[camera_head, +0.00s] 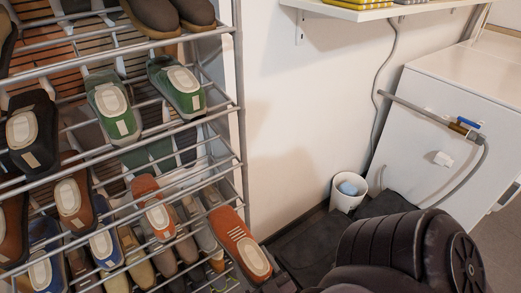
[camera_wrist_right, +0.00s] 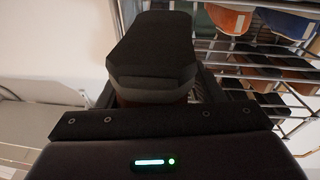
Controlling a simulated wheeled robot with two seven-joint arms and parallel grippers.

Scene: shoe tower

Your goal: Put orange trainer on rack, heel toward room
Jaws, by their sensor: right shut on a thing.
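The orange trainer (camera_head: 233,236) is at the lower right end of the shoe rack (camera_head: 239,100) in the head view, tilted, with pale stripes and a cream patch toward me. My right gripper (camera_head: 281,281) is just below and right of it, mostly dark and partly cut off by the frame. In the right wrist view the gripper (camera_wrist_right: 150,65) is shut on the trainer; a dark finger hides most of it and only a brownish-orange strip shows. Whether the trainer touches a rack bar, I cannot tell. My left gripper is out of view.
The rack holds several shoes, including another orange one (camera_head: 152,207) and a green pair (camera_head: 176,88). A white bin (camera_head: 347,193) stands by the wall. A white appliance (camera_head: 430,140) with a hose is at right. A shelf (camera_head: 345,10) hangs above.

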